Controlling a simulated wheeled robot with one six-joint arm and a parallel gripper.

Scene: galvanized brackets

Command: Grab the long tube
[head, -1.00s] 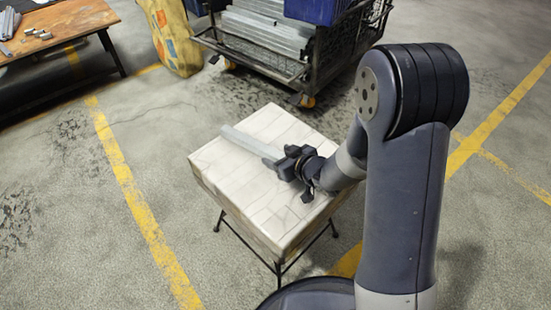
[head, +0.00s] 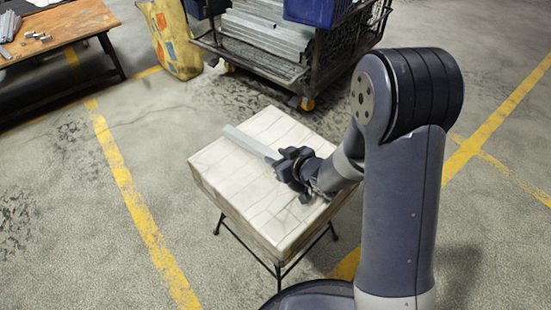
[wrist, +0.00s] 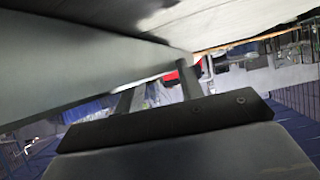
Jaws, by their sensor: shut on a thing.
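The long tube (head: 250,142) is a straight grey metal piece over the pale block-topped stand (head: 225,170). Its far end points to the upper left in the head view, and its near end runs into my gripper (head: 284,163). My gripper is shut on the tube above the stand's top. In the wrist view the tube (wrist: 70,65) is a large grey bar across the upper left, with the gripper's fingers (wrist: 160,88) beside its end. The near end of the tube is partly hidden by the gripper in the head view. I cannot tell whether the tube touches the top.
A wire cart (head: 325,65) with grey metal lengths and blue bins (head: 315,10) stands behind the stand. A yellow patterned sack (head: 177,40) is left of it. A wooden table (head: 75,22) with small metal parts is at the upper left. The floor left of the stand is clear.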

